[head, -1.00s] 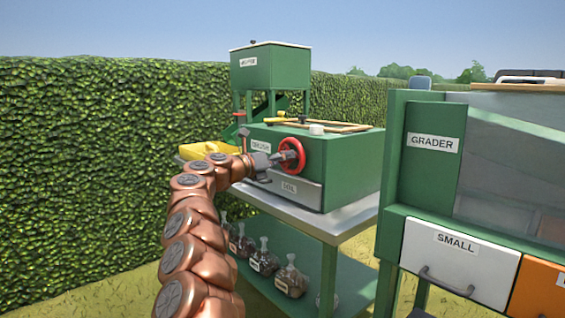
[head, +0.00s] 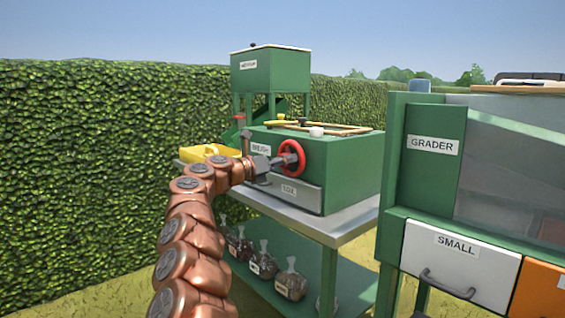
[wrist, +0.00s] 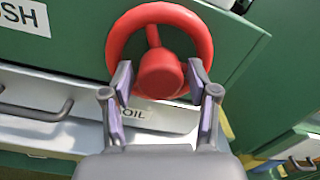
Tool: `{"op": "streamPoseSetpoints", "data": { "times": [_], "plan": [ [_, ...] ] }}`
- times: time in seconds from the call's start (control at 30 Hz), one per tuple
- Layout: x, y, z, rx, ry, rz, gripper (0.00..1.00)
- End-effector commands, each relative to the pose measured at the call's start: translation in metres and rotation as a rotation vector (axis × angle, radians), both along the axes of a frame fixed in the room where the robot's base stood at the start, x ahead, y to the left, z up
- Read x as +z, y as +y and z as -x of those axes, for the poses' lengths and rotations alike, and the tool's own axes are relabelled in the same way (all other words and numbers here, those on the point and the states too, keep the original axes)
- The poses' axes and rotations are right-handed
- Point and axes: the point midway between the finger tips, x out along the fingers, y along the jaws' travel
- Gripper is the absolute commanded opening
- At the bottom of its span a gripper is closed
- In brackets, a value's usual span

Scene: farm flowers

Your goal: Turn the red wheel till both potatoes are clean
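The red wheel (head: 292,158) is on the front of the green brush box (head: 340,165). In the wrist view the red wheel (wrist: 203,32) fills the upper middle, with a thick round red knob or hub (wrist: 160,73) low in its ring. My gripper (wrist: 160,80) has its fingers spread, one on each side of this knob, with narrow gaps visible. In the head view my gripper (head: 280,161) reaches the wheel from the left. I cannot tell whether the fingers touch the wheel. No potatoes can be made out in either view.
A soil drawer (head: 290,193) with a handle sits below the wheel. A yellow tray (head: 205,153) is at the left end of the table. The green grader (head: 435,150), with a white small drawer (head: 455,262), stands at right. Jars (head: 291,280) stand on the lower shelf.

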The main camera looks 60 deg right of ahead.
Motion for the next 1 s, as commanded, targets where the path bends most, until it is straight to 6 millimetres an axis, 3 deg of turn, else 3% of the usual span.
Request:
{"op": "streamPoseSetpoints", "data": {
  "times": [0.47,1.0],
  "plan": [
    [0.001,0.004,-0.003,0.004,0.001,0.002,0.68],
    [0.000,0.046,-0.016,0.004,0.000,0.000,0.68]
  ]
}}
